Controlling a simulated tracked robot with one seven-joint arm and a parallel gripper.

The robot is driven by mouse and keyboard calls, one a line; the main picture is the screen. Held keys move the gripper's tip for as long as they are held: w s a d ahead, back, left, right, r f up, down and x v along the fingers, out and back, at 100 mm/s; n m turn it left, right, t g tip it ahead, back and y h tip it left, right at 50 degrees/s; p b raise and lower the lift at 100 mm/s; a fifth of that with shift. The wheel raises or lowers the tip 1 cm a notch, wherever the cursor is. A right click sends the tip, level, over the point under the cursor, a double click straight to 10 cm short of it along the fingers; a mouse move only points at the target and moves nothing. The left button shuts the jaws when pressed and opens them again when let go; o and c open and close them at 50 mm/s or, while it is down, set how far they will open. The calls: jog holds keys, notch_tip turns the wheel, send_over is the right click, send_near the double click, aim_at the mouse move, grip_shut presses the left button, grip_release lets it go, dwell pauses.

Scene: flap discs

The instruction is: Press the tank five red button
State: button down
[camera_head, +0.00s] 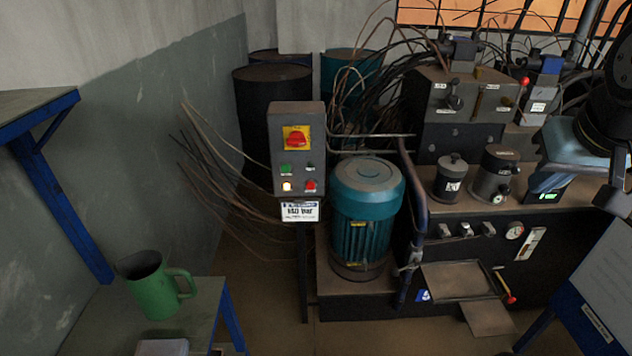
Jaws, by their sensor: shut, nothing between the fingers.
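A grey control box (297,150) stands on a post left of the teal motor. It has a red rotary switch on a yellow plate (297,139) at the top. Below are a green button (286,169), a dark button (310,168), a lit whitish button (287,186) and a red button (310,186). A white label (300,211) hangs under the box; I cannot read a tank number on it. My gripper (614,192) is dark, partly cut off at the right edge, shut and empty. It is far to the right of the box, apart from it.
A teal motor (365,210) and a bent pipe (412,190) stand right of the box. The hydraulic bench (470,210) fills the right. Loose cables (215,160) spread behind the box.

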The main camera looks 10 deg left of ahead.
jog(key=w+a+f+n+t, duration=0.1)
jog(key=w+a+f+n, duration=0.15)
jog(key=w, duration=0.55)
jog(key=w+a+f+n+t, duration=0.2)
jog(key=w+n, duration=0.1)
jog(key=w, duration=0.5)
jog(key=n+t+y, duration=0.1)
jog(key=n+y, duration=0.9)
jog(key=n, duration=0.2)
send_near(311, 185)
jog(key=d+r, duration=0.4)
jog(key=d, duration=0.1)
jog(key=s+a+f+n+g+y, duration=0.1)
jog(key=s+a+f+n+y, duration=0.3)
jog(key=s+a+f, duration=0.2)
jog(key=shift+a+f+y, duration=0.4)
jog(key=shift+a+f, duration=0.5)
jog(key=shift+f, duration=0.05)
jog(key=shift+w+a, duration=0.35)
jog(key=shift+w, duration=1.05)
jog(key=shift+w+a, duration=0.35)
jog(key=shift+w, duration=1.1)
jog(key=shift+w+a, duration=0.35)
jog(key=shift+w, duration=1.05)
